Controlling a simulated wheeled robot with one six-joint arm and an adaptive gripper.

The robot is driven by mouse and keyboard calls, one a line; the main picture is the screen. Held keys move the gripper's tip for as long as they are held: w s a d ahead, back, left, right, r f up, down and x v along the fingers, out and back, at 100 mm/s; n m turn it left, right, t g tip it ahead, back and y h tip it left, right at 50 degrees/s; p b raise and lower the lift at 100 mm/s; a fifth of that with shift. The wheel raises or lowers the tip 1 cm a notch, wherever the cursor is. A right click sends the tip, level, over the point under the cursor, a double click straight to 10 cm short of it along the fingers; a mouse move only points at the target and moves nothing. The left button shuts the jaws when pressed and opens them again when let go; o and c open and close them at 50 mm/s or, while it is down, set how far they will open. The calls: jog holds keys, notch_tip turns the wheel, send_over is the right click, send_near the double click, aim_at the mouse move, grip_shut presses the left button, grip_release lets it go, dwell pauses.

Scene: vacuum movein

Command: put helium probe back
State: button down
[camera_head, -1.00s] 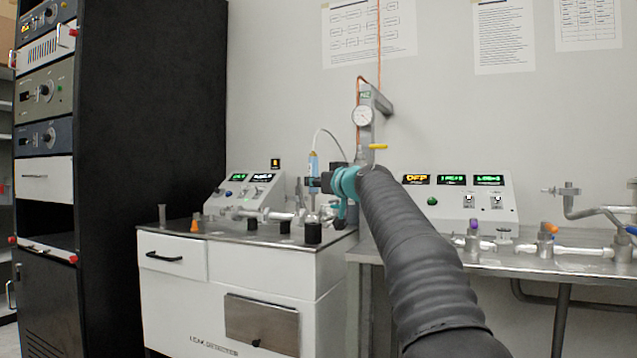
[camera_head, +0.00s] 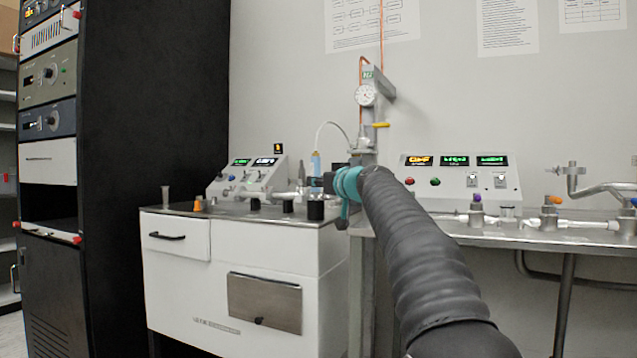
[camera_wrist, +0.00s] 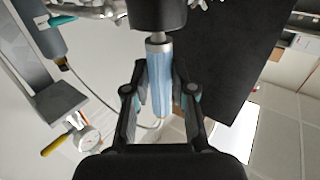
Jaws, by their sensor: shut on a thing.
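The helium probe is a light blue cylinder with a silver neck (camera_wrist: 160,75), and a thin pale hose leads from it. My gripper (camera_wrist: 158,90) is shut on it. In the head view the probe's blue top (camera_head: 315,163) stands upright above the white cabinet. A black cylindrical holder (camera_head: 316,210) stands on the cabinet top directly below it. In the wrist view the probe's metal tip reaches the black holder (camera_wrist: 158,12); I cannot tell how far the tip is inside. My gripper (camera_head: 322,184) is partly hidden by my teal wrist in the head view.
Smaller black cups (camera_head: 288,206) and an orange piece (camera_head: 198,204) stand on the cabinet top (camera_head: 225,210). A gauge (camera_head: 366,95) with a yellow-handled valve stands close behind my wrist. A bench with pipes (camera_head: 560,222) is at right, a black rack (camera_head: 155,120) at left.

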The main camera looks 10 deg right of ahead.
jog(key=shift+f+b, duration=0.5)
jog(key=shift+f, duration=0.2)
jog(key=c, duration=0.9)
grip_release()
jog(key=v, duration=1.2)
